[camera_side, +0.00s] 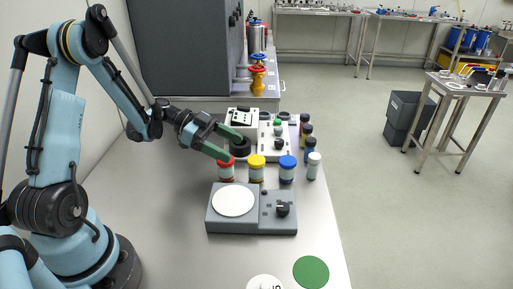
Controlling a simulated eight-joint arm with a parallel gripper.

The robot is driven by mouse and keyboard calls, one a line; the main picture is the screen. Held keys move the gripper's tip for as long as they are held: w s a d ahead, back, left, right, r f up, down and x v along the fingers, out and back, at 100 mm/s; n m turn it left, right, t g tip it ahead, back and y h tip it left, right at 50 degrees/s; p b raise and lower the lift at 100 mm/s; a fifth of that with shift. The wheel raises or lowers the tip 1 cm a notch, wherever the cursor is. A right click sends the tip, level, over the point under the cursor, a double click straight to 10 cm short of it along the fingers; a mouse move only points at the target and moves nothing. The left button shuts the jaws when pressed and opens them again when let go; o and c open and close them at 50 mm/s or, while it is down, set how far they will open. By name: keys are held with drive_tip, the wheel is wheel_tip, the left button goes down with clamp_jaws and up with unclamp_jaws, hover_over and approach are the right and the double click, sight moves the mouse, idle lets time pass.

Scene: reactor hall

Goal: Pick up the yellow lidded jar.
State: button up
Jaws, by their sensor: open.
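The yellow-lidded jar (257,174) stands upright on the metal bench, in a row between a red-lidded jar (226,174) on its left and a blue-lidded jar (287,174) on its right. My gripper (235,147), with green fingers, is open and empty. It reaches in from the left, with its fingertips above and left of the yellow-lidded jar, near the red lid. The fingers look apart from the yellow-lidded jar, but the exact height and depth cannot be told.
A grey device with a white round plate (233,201) stands in front of the jars. Pale control boxes (272,134) stand behind them. Several small lidded vials (313,167) line the right edge. A green disc (311,272) lies at the front.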

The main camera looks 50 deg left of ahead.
sight(256, 159)
drive_tip(key=shift+x, duration=3.15)
drive_tip(key=c, duration=1.2)
drive_tip(key=shift+r, duration=0.15)
